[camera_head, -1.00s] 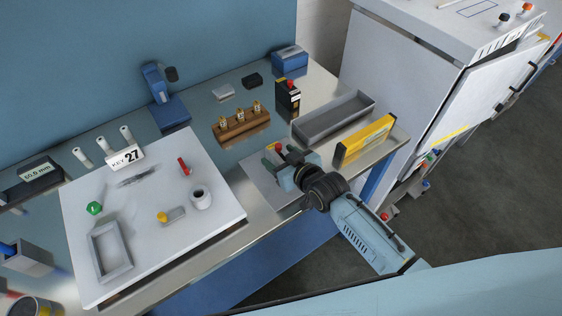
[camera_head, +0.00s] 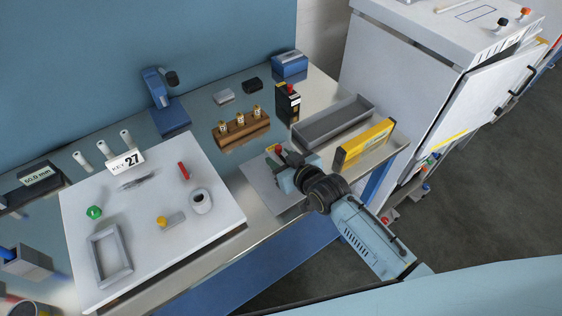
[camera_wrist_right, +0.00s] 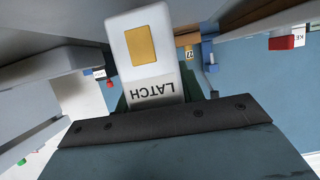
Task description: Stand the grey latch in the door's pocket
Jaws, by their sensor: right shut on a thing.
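The grey latch (camera_wrist_right: 143,50) shows in the right wrist view. It is a pale grey block with a yellow square and the label LATCH, which reads upside down. My right gripper (camera_head: 281,160) is shut on it; dark green parts show at both sides of the latch in the wrist view. In the head view this gripper is low over a flat grey plate (camera_head: 262,182) at the bench's front edge, and it mostly hides the latch. I cannot tell whether the latch touches anything else. I cannot make out the door's pocket. My left gripper is not in view.
A grey tray (camera_head: 335,121) and a yellow box (camera_head: 365,143) stand right of the gripper. A wooden block with brass pieces (camera_head: 241,128) and a black box with a red top (camera_head: 287,104) stand behind. A white board (camera_head: 150,240) with small parts lies left.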

